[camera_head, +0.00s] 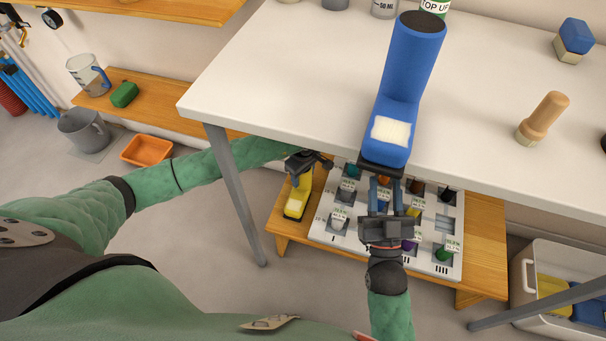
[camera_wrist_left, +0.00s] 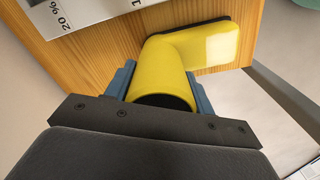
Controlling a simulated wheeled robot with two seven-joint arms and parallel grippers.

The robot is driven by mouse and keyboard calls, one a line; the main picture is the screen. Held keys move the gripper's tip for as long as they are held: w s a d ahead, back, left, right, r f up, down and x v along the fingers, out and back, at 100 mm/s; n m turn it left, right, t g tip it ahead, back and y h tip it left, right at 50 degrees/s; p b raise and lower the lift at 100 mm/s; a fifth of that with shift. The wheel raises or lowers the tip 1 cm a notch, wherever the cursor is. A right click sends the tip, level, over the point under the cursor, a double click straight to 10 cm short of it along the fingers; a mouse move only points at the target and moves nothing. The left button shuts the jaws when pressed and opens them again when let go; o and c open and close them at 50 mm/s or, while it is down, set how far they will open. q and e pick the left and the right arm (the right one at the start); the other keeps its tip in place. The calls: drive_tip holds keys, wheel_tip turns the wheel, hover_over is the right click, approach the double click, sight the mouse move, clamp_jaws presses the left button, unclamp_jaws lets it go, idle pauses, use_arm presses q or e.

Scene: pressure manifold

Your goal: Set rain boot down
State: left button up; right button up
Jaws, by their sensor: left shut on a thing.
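A yellow rain boot (camera_head: 296,202) is at the left end of the low wooden shelf under the table. In the left wrist view the boot (camera_wrist_left: 200,47) shows its dark shaft opening and black sole, with the toe to the right. My left gripper (camera_wrist_left: 161,85) is shut on its shaft. The boot is upright over the shelf; I cannot tell whether the sole touches. A large blue boot (camera_head: 406,70) with a white toe patch is at the table's front edge. My right gripper (camera_head: 380,185) is just below its toe, its fingers apart with a gap between them.
The white table (camera_head: 270,80) overhangs the low shelf (camera_head: 485,225). A grey manifold board (camera_head: 330,228) with several labelled coloured parts lies just right of the yellow boot. A table leg (camera_head: 235,195) stands to the left. A white bin (camera_head: 530,285) is at the lower right.

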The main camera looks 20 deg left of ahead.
drive_tip(key=shift+r, duration=0.2)
use_arm(q)
drive_tip(key=o, duration=1.5)
use_arm(e)
drive_tip(key=shift+r, duration=0.15)
use_arm(q)
wheel_tip(320, 180, up, 12)
drive_tip(key=shift+r+p, duration=0.1)
drive_tip(key=shift+p, duration=0.5)
use_arm(e)
wheel_tip(320, 180, down, 13)
drive_tip(key=w+g+h, duration=0.1)
drive_tip(key=g, duration=0.3)
drive_tip(key=shift+a+f+g, duration=0.2)
drive_tip(key=shift+a+g, duration=0.1)
drive_tip(key=shift+a, duration=0.15)
